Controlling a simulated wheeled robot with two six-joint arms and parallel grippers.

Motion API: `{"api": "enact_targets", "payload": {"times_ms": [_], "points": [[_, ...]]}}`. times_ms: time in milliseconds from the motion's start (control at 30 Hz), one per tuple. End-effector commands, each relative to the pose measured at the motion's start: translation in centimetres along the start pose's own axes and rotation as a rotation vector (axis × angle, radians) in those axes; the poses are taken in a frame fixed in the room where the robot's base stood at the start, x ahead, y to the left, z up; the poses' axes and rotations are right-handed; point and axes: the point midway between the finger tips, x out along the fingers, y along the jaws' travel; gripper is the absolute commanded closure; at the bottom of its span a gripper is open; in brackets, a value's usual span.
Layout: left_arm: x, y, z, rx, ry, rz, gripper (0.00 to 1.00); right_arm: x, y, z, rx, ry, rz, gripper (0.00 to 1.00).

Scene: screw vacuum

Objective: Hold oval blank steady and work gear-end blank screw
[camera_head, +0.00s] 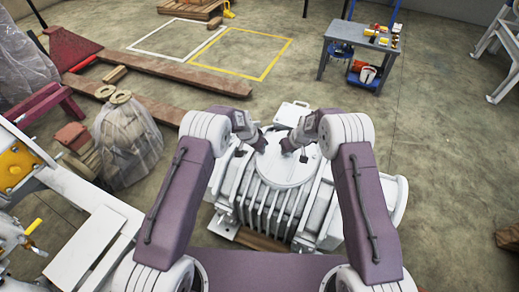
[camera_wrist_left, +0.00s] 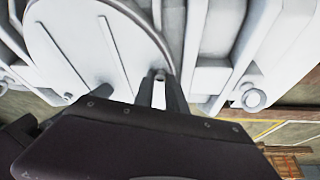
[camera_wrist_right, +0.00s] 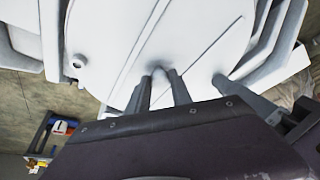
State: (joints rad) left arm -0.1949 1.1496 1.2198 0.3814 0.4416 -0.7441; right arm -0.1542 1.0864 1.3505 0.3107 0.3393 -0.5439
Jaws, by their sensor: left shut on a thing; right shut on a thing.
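A large white finned machine (camera_head: 275,207) has a round pale cover plate (camera_head: 282,172) on top. The plate also fills much of the left wrist view (camera_wrist_left: 85,45) and the right wrist view (camera_wrist_right: 170,35). My left gripper (camera_head: 258,143) is at the far left rim of the plate, shut on a small pale screw-like stub (camera_wrist_left: 160,75). My right gripper (camera_head: 296,153) is over the plate's far right part, its fingers pointing down, shut on another small pale stub (camera_wrist_right: 158,71). The fingers and wrists hide most of both stubs, so their type is unclear.
A wrapped bundle (camera_head: 127,142) stands on the floor left of the machine. Long brown beams (camera_head: 160,72) lie behind it. A blue-grey cart (camera_head: 357,48) stands at the back right.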

Motion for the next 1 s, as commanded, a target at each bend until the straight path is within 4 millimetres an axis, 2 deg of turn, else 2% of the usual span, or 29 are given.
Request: {"api": "enact_targets", "payload": {"times_ms": [600, 1000], "points": [[0.07, -0.54, -0.21, 0.499, 0.003, 0.203, 1.0, 0.0, 0.07, 0.03, 0.001, 0.0, 0.001, 1.0], [0.04, -0.61, -0.32, 0.66, 0.003, 0.268, 1.0, 0.01, 0.04, 0.06, 0.0, -0.001, 0.0, 1.0]]}}
